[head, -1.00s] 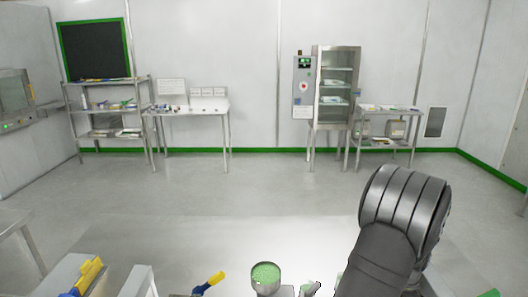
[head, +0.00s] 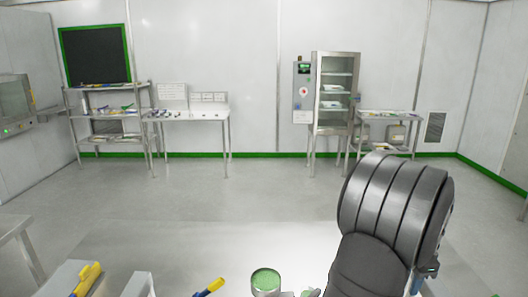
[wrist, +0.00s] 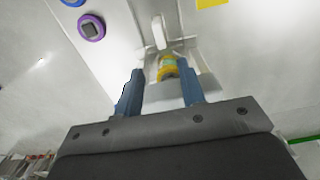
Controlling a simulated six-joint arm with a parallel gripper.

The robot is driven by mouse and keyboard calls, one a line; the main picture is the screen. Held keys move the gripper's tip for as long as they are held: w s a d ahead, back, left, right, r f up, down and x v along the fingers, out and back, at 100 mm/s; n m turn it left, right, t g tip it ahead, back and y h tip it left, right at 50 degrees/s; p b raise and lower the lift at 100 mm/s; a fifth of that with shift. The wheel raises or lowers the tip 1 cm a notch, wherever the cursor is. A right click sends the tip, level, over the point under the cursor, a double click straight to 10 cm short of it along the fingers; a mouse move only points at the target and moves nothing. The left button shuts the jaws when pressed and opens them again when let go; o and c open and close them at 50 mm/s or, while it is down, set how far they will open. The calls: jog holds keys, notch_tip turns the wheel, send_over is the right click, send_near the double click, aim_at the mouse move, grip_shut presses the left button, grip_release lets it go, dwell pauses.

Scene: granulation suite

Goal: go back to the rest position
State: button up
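My gripper (wrist: 160,86) shows in the wrist view with its two blue fingers apart. A yellow thing with a pale green-blue band (wrist: 167,68) shows between and beyond the fingertips. It appears apart from them, and I cannot tell what it is. In the head view my dark grey arm fills the lower right; the gripper itself is not visible there.
In the head view, a cup of green granules (head: 266,282) and a yellow-handled tool (head: 209,287) are at the bottom edge of the worktable (head: 190,240). A yellow-and-blue tool (head: 87,279) sits at lower left. The table's visible middle is clear.

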notch_tip(320, 180, down, 14)
jog(key=shift+a, duration=0.1)
jog(key=a, duration=1.2)
jog(key=shift+a+r, duration=0.15)
jog(key=shift+a, duration=0.15)
jog(key=d+r, duration=0.3)
jog(key=r, duration=1.1)
jog(key=d+r, duration=0.4)
jog(key=r, duration=1)
jog(key=shift+d, duration=0.2)
jog(key=shift+s+r, duration=0.1)
